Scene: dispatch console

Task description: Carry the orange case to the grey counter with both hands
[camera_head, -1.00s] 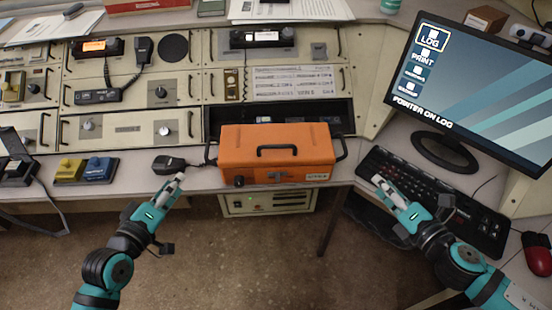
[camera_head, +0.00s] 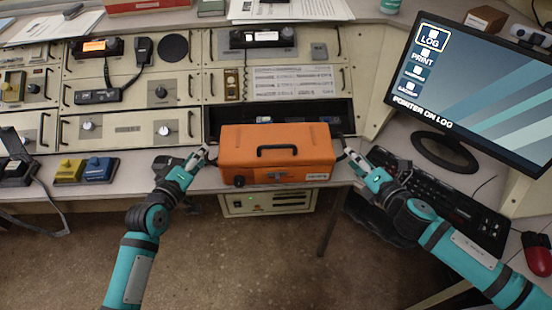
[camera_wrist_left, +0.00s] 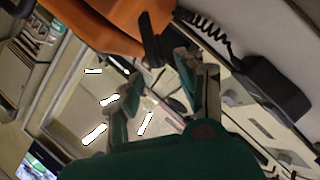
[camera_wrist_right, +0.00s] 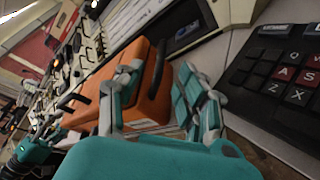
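The orange case (camera_head: 275,158) stands upright at the front edge of the console desk, with a black handle on top and one at each end. My left gripper (camera_head: 208,151) is at the case's left end; in the left wrist view its open fingers (camera_wrist_left: 160,75) are either side of the black end handle (camera_wrist_left: 152,42). My right gripper (camera_head: 351,152) is at the right end; in the right wrist view its open fingers (camera_wrist_right: 158,82) straddle the other end handle (camera_wrist_right: 157,70). Contact is unclear. The pale grey desk top (camera_head: 210,180) shows beside the case; I cannot tell whether it is the grey counter.
A monitor (camera_head: 480,85) and black keyboard (camera_head: 470,205) are to the right, the keyboard close to my right gripper. A black handset (camera_head: 168,163) lies by my left gripper. Console panels (camera_head: 130,128) rise behind. A red mouse (camera_head: 537,253) is at far right.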

